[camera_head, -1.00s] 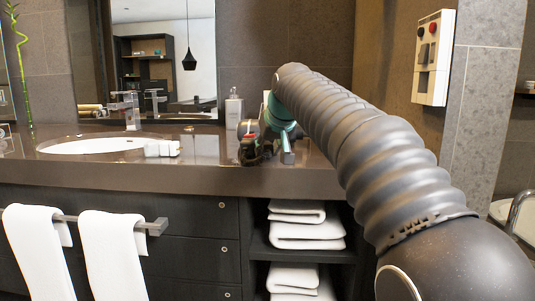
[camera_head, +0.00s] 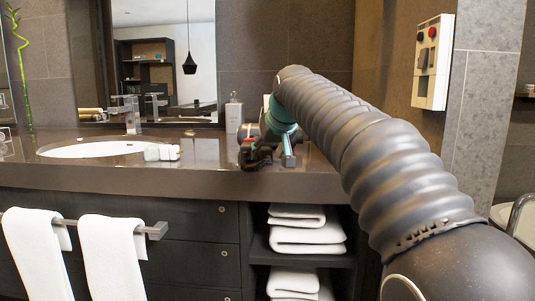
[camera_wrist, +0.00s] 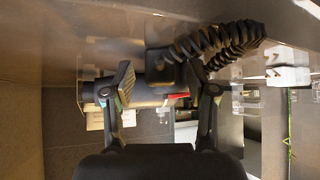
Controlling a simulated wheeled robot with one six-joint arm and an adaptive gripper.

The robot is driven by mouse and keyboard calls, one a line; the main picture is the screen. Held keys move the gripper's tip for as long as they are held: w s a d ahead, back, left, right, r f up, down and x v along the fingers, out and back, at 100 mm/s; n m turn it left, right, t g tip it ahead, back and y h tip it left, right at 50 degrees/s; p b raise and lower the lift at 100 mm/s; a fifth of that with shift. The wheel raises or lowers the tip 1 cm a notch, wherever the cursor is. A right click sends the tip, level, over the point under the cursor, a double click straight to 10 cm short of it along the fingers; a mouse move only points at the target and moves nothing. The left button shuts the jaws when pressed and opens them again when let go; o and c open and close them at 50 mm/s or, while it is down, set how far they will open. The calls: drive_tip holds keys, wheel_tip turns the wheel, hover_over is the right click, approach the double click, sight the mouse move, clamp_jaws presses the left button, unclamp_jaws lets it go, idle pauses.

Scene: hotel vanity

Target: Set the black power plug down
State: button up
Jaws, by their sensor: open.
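The black power plug (camera_wrist: 165,72) with its thick coiled cord (camera_wrist: 228,42) shows in the wrist view, against the counter surface, which is at the top of that picture. My gripper (camera_wrist: 163,82) has its two fingers apart, one on each side of the plug.
The dark counter (camera_head: 200,178) has a white sink (camera_head: 95,149) at left. A white blocky object (camera_head: 162,152) sits between sink and gripper. A dispenser bottle (camera_head: 233,112) stands behind. A wall panel with switches (camera_head: 432,62) is at right. Folded towels (camera_head: 300,240) lie below the counter.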

drive_tip(key=p+v, duration=0.1)
drive_tip(key=v, duration=1)
drive_tip(key=shift+s, duration=0.1)
drive_tip(key=s+d+f+m+g+h, duration=0.1)
drive_tip(key=s+d+f, duration=0.4)
drive_tip(key=s+f, duration=0.5)
drive_tip(key=s+d+f+m+g+h, duration=0.1)
drive_tip(key=s+d+f, duration=0.5)
drive_tip(key=s+f, duration=0.4)
drive_tip(key=s+d+f+m+h, duration=0.1)
drive_tip(key=s+d+f, duration=0.4)
drive_tip(key=s+f, duration=0.5)
wheel_tip(320, 180, down, 4)
drive_tip(key=shift+d+r+m+g, duration=0.1)
drive_tip(key=shift+d+m+g, duration=0.1)
drive_tip(key=shift+m+g, duration=0.3)
